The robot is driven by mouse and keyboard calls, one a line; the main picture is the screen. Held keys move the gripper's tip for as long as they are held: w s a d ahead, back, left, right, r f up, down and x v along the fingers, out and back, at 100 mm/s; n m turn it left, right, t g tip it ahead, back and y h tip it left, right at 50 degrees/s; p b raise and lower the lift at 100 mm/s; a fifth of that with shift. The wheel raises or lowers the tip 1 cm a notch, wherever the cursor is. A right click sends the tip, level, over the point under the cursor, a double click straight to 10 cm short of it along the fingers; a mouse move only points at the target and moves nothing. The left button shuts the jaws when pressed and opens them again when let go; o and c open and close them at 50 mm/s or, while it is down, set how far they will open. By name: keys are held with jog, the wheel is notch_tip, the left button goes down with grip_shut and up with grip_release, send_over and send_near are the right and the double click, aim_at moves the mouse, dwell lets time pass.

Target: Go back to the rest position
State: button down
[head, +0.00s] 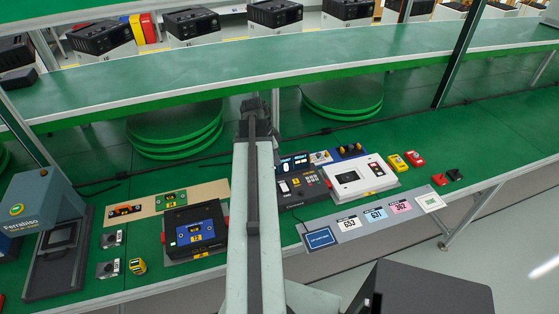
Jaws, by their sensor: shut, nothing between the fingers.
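My arm (253,215) rises through the middle of the head view. It is a pale link with a dark strip along it, and it ends at a dark joint (256,125) in front of the green bench. I cannot make out my gripper or its fingers; no part of it shows clearly. The arm covers a strip of the bench between the black device with a blue panel (201,233) on the left and the dark keypad unit (301,190) on the right. I see nothing held.
Left stand a blue-grey machine (40,205) and a yellow meter (137,266). Right are a white device (355,175), number cards (375,214), and yellow and red items (414,158). Green round turntables (342,97) stand behind, under a raised green shelf (300,55). The far right bench is clear.

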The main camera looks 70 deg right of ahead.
jog(key=v, duration=0.1)
jog(key=p+v, duration=0.1)
jog(key=v, duration=0.1)
jog(key=shift+w+d, duration=0.25)
